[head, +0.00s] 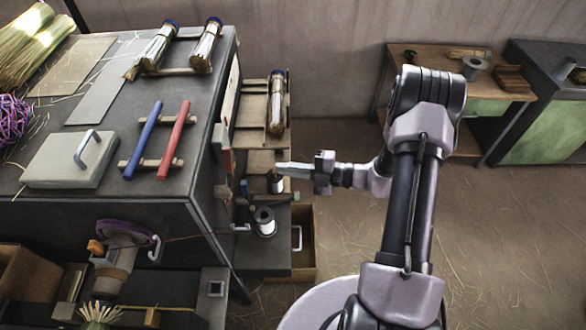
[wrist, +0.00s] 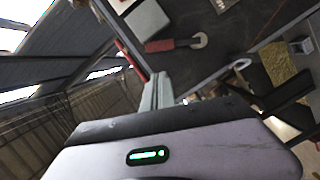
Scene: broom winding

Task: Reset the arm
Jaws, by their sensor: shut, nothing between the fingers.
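My gripper (head: 284,168) is shut and empty in the head view. It points left, toward the right side of the dark workbench (head: 150,196), near the small shelves beside it. In the wrist view my shut gripper (wrist: 157,90) shows as pale fingers close together, with a red handle (wrist: 172,45) and a hook beyond them. The arm reaches up from the bottom right and bends left at the elbow. I cannot tell from these views whether the fingertips touch the shelf.
The bench carries red (head: 177,140) and blue (head: 143,141) rods, a grey block (head: 68,163) and bound bristle bundles (head: 207,45). A wire spool (head: 264,222) stands on a low shelf near my gripper. Open floor (head: 510,240) lies to the right.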

